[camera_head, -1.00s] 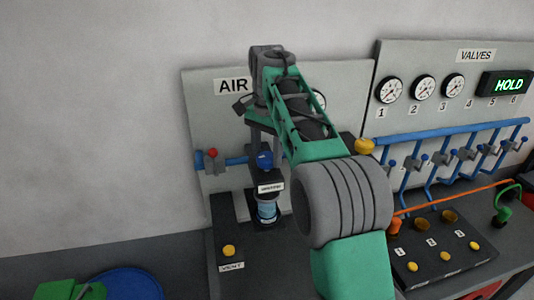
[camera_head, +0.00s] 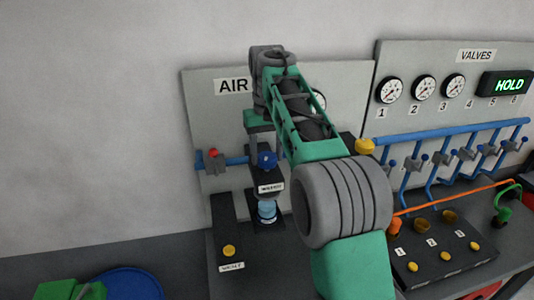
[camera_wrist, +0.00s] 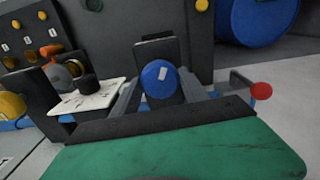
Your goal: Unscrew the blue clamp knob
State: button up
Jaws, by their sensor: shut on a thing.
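The blue clamp knob (camera_head: 267,159) sits on a dark clamp at the AIR panel, above a clear blue jar (camera_head: 267,210). In the wrist view the knob (camera_wrist: 159,81) is a round blue cap with a pale mark on its face. My gripper (camera_head: 268,151) comes down over the knob from above. Its two grey fingers lie one on each side of the knob and are shut on it. The contact faces are partly hidden in the head view by the fingers and wrist. A white label (camera_head: 271,187) is on the clamp below the knob.
A blue pipe with a red-knobbed valve (camera_head: 213,154) is close on the left. A yellow button (camera_head: 229,251) is on the dark VENT block. A button panel (camera_head: 440,258) stands at right, below gauges and blue pipes. The bench at front left holds a blue round thing (camera_head: 135,282).

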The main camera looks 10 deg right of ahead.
aim_at(267, 156)
jog(key=n, duration=1.1)
jog(key=shift+n, duration=0.4)
jog(key=n, duration=0.5)
jog(key=shift+n, duration=0.3)
jog(key=n, duration=0.5)
jog(key=shift+n, duration=0.3)
jog(key=o, duration=1.4)
jog(key=shift+c, duration=0.2)
notch_tip(267, 156, up, 8)
jog(key=shift+f, duration=0.1)
